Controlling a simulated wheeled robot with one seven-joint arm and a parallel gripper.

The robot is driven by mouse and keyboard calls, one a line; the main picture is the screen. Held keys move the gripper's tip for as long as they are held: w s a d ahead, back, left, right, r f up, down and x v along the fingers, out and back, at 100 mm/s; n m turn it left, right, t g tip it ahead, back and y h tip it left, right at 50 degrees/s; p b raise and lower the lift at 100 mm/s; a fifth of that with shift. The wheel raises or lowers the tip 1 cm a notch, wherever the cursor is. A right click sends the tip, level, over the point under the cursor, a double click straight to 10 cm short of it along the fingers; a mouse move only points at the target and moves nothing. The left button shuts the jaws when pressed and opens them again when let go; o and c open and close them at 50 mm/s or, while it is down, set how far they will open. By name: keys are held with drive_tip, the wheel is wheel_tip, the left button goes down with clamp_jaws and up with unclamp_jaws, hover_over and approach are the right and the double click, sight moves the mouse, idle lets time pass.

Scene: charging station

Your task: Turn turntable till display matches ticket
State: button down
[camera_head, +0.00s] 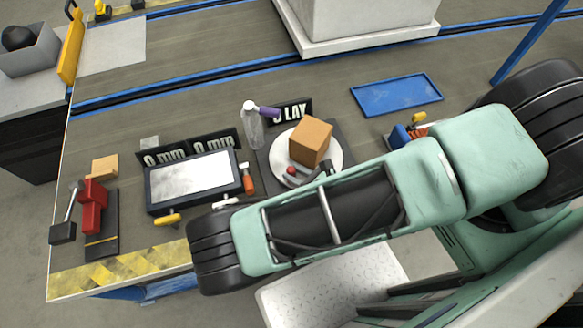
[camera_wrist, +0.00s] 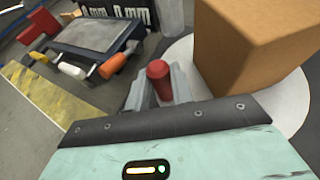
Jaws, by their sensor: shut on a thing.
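A white round turntable (camera_head: 281,148) lies on a dark base, with a brown cardboard box (camera_head: 311,141) on it. The box also fills the right of the wrist view (camera_wrist: 245,45). My gripper (camera_wrist: 160,85) is shut on a red knob (camera_wrist: 159,78) at the turntable's near left edge. The red knob (camera_head: 291,171) also shows in the head view, partly hidden by the fingers. Two more displays (camera_head: 165,157) (camera_head: 214,142) read "0 mm". I cannot make out a ticket.
A grey-topped scale-like panel (camera_head: 195,176) stands left, with orange, white and yellow handles near it. A red clamp-like device (camera_head: 92,205) is far left; a blue tray (camera_head: 397,95) lies back right.

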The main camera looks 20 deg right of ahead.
drive_tip(key=shift+s+d+r+n+y+p, duration=0.1)
drive_tip(key=shift+s+d+n+y+p, duration=0.15)
drive_tip(key=shift+n+y+p, duration=0.2)
idle(0.4)
drive_tip(key=c, duration=1.2)
unclamp_jaws()
